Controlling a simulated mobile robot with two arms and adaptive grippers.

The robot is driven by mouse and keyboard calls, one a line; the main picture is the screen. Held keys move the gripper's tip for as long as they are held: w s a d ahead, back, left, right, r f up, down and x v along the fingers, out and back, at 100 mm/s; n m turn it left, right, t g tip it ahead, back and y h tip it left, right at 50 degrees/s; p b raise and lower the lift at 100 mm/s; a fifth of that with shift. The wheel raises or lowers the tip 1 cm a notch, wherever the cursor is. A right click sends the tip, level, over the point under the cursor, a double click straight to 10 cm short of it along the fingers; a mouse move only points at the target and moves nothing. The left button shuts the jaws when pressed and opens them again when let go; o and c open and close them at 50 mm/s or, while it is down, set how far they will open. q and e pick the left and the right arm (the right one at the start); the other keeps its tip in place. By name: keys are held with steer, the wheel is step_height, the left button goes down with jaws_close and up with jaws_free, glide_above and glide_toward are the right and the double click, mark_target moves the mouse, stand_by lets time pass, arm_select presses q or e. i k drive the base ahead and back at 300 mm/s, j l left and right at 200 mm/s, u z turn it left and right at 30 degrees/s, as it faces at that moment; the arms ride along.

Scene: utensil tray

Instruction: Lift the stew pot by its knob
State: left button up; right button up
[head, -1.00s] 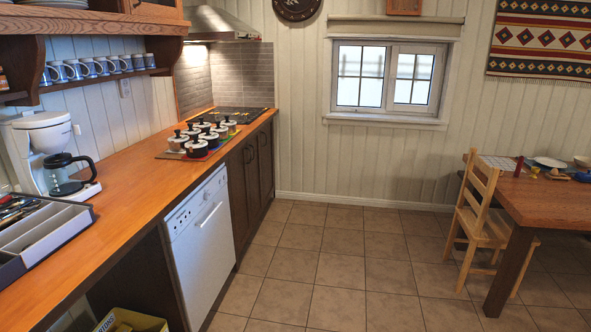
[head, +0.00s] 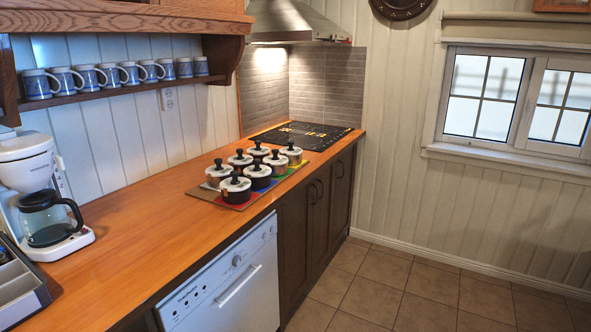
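Several small lidded pots with black knobs stand close together on a multicoloured mat (head: 234,206) on the wooden counter. The nearest pot (head: 235,193) is dark with a white lid; a silver pot (head: 218,176) stands at the left of the group, and a dark reddish pot (head: 259,180) stands in the middle. I cannot tell which of them is the stew pot. All lids appear to be on. Neither of my grippers shows in the head view.
The wooden counter (head: 135,235) is clear between the coffee maker (head: 40,190) and the mat. A utensil tray (head: 18,290) is at the lower left. A black cooktop (head: 305,136) lies beyond the pots. The white dishwasher (head: 225,290) is under the counter; tiled floor (head: 420,300) is open at right.

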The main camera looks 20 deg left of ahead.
mark_target(260, 176)
steer(key=i+l+u, duration=0.15)
steer(key=i+u, duration=0.3)
steer(key=i+l+u, duration=0.45)
steer(key=i, duration=0.2)
steer(key=i+l+u, duration=0.45)
steer(key=i+j, duration=0.05)
